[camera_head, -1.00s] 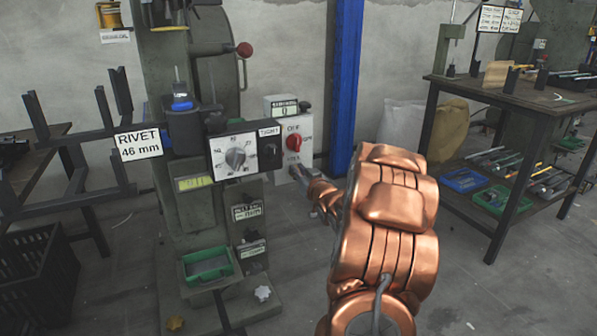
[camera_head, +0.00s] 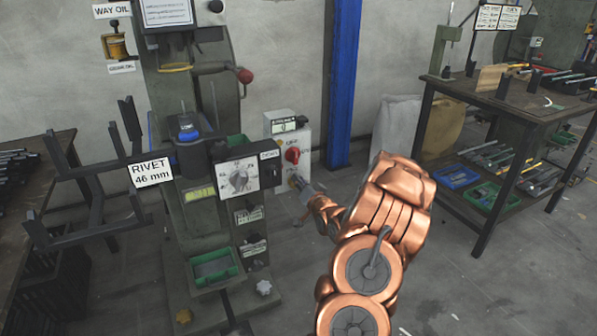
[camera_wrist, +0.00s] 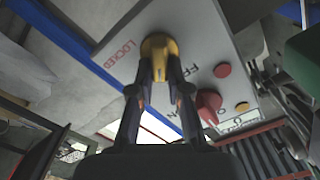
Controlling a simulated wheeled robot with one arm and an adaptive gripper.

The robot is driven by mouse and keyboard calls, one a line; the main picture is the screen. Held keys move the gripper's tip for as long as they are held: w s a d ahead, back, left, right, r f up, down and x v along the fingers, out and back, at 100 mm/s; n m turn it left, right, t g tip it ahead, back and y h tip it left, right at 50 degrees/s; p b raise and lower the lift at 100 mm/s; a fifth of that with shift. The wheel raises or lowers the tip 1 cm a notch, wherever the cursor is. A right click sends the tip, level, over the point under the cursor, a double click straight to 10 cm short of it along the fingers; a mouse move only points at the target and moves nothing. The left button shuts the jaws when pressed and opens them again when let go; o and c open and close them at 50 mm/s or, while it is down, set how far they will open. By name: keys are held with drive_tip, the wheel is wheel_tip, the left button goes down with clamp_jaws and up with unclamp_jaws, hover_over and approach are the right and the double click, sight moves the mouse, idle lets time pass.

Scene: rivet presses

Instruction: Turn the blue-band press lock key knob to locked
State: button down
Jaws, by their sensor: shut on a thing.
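My gripper (camera_wrist: 160,66) is shut on the yellow knob, one finger on each side. In the head view my gripper (camera_head: 302,188) is at the box's lower part and mostly hides the knob.
A red switch (camera_head: 292,155) sits just above my gripper; it also shows in the wrist view (camera_wrist: 208,104), near a red button (camera_wrist: 222,70). A blue post (camera_head: 343,85) stands behind. A workbench (camera_head: 520,105) is at right, a dark rack (camera_head: 80,200) at left.

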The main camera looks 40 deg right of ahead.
drive_tip(key=m+p, duration=0.2)
drive_tip(key=m, duration=0.1)
drive_tip(key=m+p, duration=0.2)
drive_tip(key=m, duration=0.2)
drive_tip(key=f+m+p, duration=0.1)
drive_tip(key=m, duration=0.2)
drive_tip(key=shift+s+d+f+p, duration=0.1)
drive_tip(key=shift+d+p, duration=0.2)
drive_tip(key=shift+p, duration=0.1)
drive_tip(key=shift+m, duration=0.4)
drive_tip(key=c, duration=1.1)
unclamp_jaws()
drive_tip(key=shift+v, duration=6)
